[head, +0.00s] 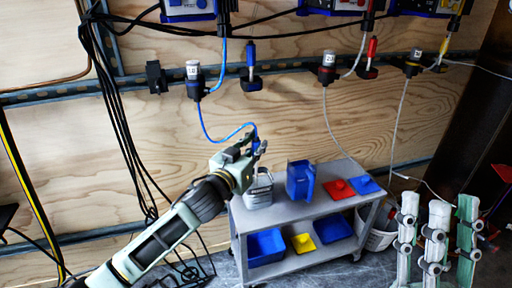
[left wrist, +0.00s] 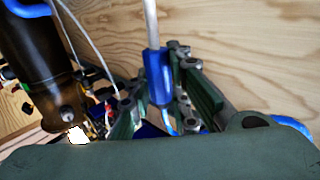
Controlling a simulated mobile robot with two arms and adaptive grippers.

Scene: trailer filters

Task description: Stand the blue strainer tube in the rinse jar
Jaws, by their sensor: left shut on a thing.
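My left gripper (head: 255,150) is shut on the blue strainer tube (head: 256,131), whose blue hose runs up to a bottle-like fitting on the wall rail. In the left wrist view the tube (left wrist: 157,76) stands between the fingers, with a white rod above it. A grey-white jar (head: 259,190), which looks like the rinse jar, stands on the cart below the gripper. The tube is above and apart from it; the jar's mouth is partly hidden by the gripper. My right gripper (head: 437,207) is at the lower right, fingers up, spread and empty.
A blue jug (head: 300,181) stands right of the jar on the grey cart (head: 295,210). A red tray (head: 339,189) and a blue tray (head: 366,185) lie further right. Bins sit on the lower shelf. Black cables hang at left; thin hoses hang from the rail.

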